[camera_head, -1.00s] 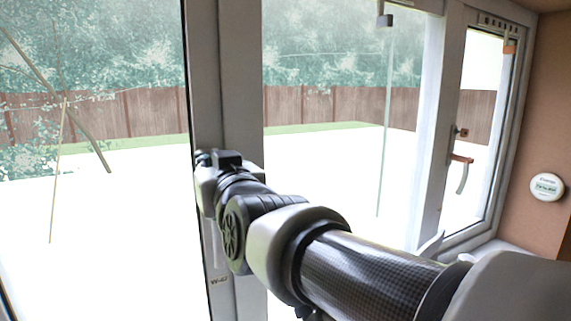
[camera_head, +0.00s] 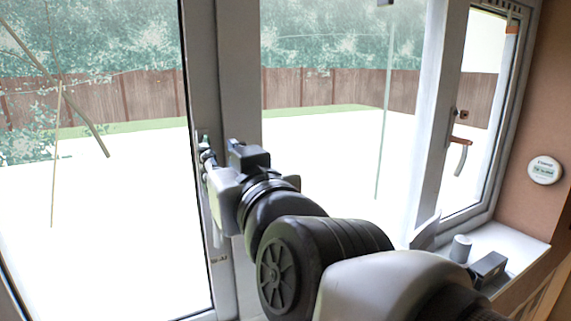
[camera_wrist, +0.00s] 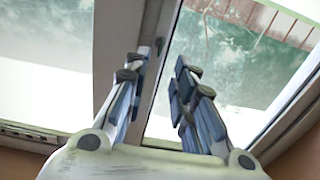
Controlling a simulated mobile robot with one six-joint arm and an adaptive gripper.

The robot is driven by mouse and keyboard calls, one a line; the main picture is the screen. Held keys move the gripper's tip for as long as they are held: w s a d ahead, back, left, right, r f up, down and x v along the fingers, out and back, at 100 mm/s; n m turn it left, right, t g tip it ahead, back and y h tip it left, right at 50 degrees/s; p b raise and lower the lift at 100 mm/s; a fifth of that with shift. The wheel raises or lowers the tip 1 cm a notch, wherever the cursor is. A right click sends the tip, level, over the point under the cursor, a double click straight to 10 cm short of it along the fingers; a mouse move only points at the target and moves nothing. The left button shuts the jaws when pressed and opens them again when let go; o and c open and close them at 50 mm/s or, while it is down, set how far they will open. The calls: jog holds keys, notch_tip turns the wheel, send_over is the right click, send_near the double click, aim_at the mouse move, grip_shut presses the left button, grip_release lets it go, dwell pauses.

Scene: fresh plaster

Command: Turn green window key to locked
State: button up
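My gripper (camera_head: 208,160) is at the middle window frame post (camera_head: 236,80) in the head view, its fingertips close to the frame. In the wrist view my gripper (camera_wrist: 160,78) has its two fingers spread apart, with no object clearly held between them. A small greenish tip (camera_head: 205,139) shows just above the fingertips in the head view; I cannot tell whether it is the green key. A small dark piece (camera_wrist: 160,46) sits on the frame between the fingertips in the wrist view. The lock itself and the key's angle cannot be made out.
A second window with a brown-and-white handle (camera_head: 460,150) is at the right. A round white device (camera_head: 544,170) is on the brown wall. A grey cylinder (camera_head: 460,248) and a dark block (camera_head: 488,268) stand on the sill at the lower right.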

jog(key=v, duration=0.2)
jog(key=shift+s+d, duration=0.1)
jog(key=shift+s, duration=0.15)
jog(key=shift+f, duration=0.1)
jog(key=s+d+f+m+g+h+b, duration=0.15)
jog(key=s+d+f+h+b, duration=0.35)
jog(key=f, duration=0.7)
jog(key=s+d+f+m+g+b, duration=0.1)
jog(key=d+f+g+b, duration=0.15)
jog(key=d+f, duration=0.7)
jog(key=s+d+f+m+g+h+b, duration=0.2)
jog(key=s+d+f+g+h+b, duration=0.15)
jog(key=f, duration=0.95)
jog(key=s+d+f+m+g+h+b, duration=0.1)
jog(key=s+d+f+m+g+b, duration=0.1)
jog(key=s+d+f, duration=0.5)
notch_tip(320, 180, down, 2)
jog(key=shift+f+g+b, duration=0.1)
jog(key=shift+g+b, duration=0.25)
jog(key=shift+g, duration=0.2)
